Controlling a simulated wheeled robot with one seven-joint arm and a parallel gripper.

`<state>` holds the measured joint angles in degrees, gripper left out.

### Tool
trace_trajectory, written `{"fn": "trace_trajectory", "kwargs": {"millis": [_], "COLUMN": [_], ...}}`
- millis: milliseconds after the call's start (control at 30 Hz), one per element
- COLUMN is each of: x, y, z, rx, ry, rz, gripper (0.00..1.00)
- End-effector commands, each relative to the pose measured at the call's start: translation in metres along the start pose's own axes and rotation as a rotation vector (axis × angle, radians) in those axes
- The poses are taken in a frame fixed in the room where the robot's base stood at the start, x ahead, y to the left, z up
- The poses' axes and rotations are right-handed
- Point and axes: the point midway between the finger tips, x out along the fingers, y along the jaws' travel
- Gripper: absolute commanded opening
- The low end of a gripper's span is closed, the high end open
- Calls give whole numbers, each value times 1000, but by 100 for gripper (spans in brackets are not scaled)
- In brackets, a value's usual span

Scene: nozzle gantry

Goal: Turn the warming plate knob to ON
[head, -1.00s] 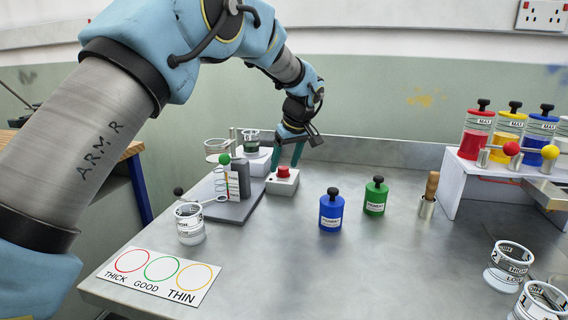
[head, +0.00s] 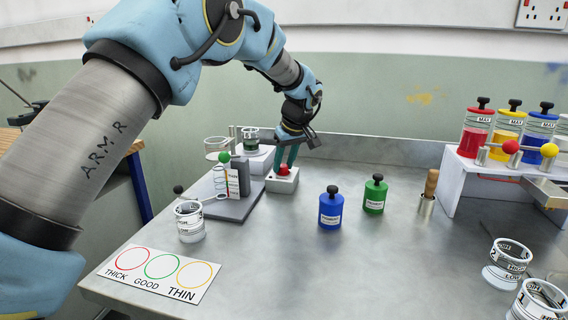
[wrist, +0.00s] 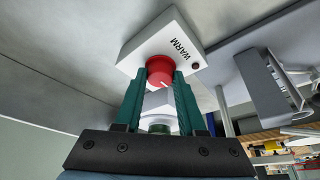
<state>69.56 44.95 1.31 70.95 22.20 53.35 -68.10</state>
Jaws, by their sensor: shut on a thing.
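The warming plate knob (wrist: 160,70) is red with a white pointer line and sits on a white box (wrist: 150,36) marked WARM. A small dark red lamp (wrist: 196,66) is on the box face beside the lettering. In the head view the red knob (head: 284,170) shows on its box (head: 282,185) at the back of the bench. My gripper (wrist: 160,78) has its green fingers on both sides of the knob, shut on it. In the head view my gripper (head: 286,164) points down over the box, partly hiding the knob.
Left of the box stand a white unit with a beaker (head: 251,134) and a grey stand (head: 240,205). Blue (head: 331,210) and green (head: 375,196) pots stand to the right. The bench between them and the front edge is mostly clear.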

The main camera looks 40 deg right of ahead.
Motion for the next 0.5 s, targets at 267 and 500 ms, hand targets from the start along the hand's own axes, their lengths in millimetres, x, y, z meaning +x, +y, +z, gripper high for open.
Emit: {"fn": "trace_trajectory", "kwargs": {"millis": [267, 500], "x": [0, 0], "y": [0, -1], "z": [0, 0], "rx": [0, 35], "ry": [0, 0], "rz": [-1, 14], "gripper": [0, 0]}}
